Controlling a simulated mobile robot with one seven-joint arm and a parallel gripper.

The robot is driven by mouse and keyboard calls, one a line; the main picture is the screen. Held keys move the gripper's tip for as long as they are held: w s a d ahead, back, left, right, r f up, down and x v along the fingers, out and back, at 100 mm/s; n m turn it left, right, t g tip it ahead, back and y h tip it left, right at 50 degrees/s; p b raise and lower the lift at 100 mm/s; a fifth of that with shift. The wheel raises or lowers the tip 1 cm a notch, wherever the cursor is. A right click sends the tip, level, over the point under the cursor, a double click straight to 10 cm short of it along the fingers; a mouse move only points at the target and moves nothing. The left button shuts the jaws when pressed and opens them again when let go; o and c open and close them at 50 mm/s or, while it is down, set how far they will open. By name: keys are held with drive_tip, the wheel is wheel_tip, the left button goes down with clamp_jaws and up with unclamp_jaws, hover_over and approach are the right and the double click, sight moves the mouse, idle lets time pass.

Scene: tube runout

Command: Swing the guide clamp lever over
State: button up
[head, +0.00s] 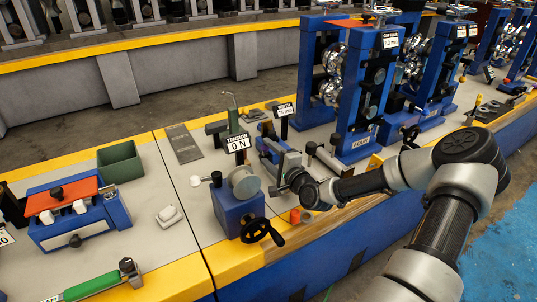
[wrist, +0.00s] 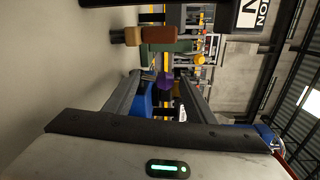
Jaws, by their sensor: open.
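My gripper (head: 270,174) is over the bench beside the blue tension stand, pointing left, and its fingers are apart. In the wrist view my gripper (wrist: 162,80) shows two grey fingers spread wide. I cannot tell which part is the guide clamp lever; my gripper and wrist hide some of the fixture there. A lever with a white knob (head: 195,181) juts left from the blue tension stand (head: 238,212). A green upright lever (head: 232,112) stands behind the "TENSION 0 N" sign (head: 238,143).
A black handwheel (head: 262,232) sits on the stand's front. A small orange part (head: 294,216) is at the bench edge under my wrist. Tall blue roller stands (head: 366,95) rise behind right. A green bin (head: 120,161) and an orange-topped blue box (head: 75,212) stand left.

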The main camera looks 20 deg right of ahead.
drive_tip(key=p+v, duration=0.1)
drive_tip(key=v, duration=0.6)
drive_tip(key=shift+s+p, duration=0.25)
drive_tip(key=shift+p, duration=0.15)
drive_tip(key=shift+c, duration=0.4)
